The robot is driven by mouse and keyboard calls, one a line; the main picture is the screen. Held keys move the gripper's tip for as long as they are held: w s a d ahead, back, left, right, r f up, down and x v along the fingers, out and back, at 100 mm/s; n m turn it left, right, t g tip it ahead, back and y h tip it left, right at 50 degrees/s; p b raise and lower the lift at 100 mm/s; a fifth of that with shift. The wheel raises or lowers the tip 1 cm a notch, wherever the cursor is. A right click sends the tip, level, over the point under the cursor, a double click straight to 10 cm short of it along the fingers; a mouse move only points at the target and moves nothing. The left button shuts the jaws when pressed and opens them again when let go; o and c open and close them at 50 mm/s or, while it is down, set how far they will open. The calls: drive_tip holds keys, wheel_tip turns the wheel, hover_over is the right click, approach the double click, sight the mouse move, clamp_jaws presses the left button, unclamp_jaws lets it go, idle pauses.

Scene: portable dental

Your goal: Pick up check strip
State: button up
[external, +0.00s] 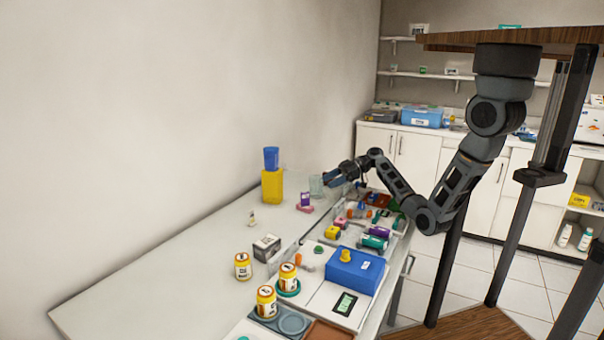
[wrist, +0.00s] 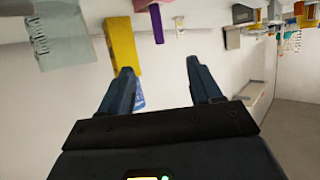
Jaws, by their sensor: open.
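I cannot pick out the check strip for certain in either view; the small items on the table are too small to name surely. My gripper (external: 331,178) is above the far part of the long white table, beside a clear glass (external: 316,186). In the wrist view, which is upside down, my gripper (wrist: 159,68) is open with nothing between its fingers. Behind the left finger are a yellow box (wrist: 121,42) and a blue cup (wrist: 139,93). A purple item (wrist: 157,24) shows beyond the gap.
The yellow box (external: 272,186) stands near the wall with the blue cup (external: 271,157) on top. Orange-and-white bottles (external: 242,267), a grey box (external: 266,246) and a blue box (external: 354,270) stand nearer. Small coloured items crowd the right side. The table's left part (external: 150,300) is clear.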

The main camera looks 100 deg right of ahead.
wheel_tip(320, 180, up, 6)
drive_tip(key=m+g+h+p, duration=0.3)
drive_tip(key=m+h+p, duration=0.5)
drive_tip(key=h+p, duration=0.1)
hover_over(252, 212)
drive_tip(key=s+a, duration=0.4)
drive_tip(key=f, duration=1)
drive_tip(key=shift+d, duration=0.35)
drive_tip(key=shift+w+d+f+b, duration=0.15)
drive_tip(key=shift+f+b, duration=0.1)
drive_tip(key=shift+b, duration=0.2)
drive_tip(key=shift+b+x, duration=0.65)
drive_tip(key=shift+x, duration=0.15)
drive_tip(key=b+x, duration=0.3)
drive_tip(key=x, duration=0.1)
drive_tip(key=shift+w+f, duration=0.15)
drive_tip(key=shift+f, duration=0.1)
drive_tip(key=shift+w+d+f+b, duration=0.1)
drive_tip(key=shift+w+d+b, duration=0.4)
drive_tip(key=shift+b, duration=0.15)
drive_tip(key=shift+c, duration=0.3)
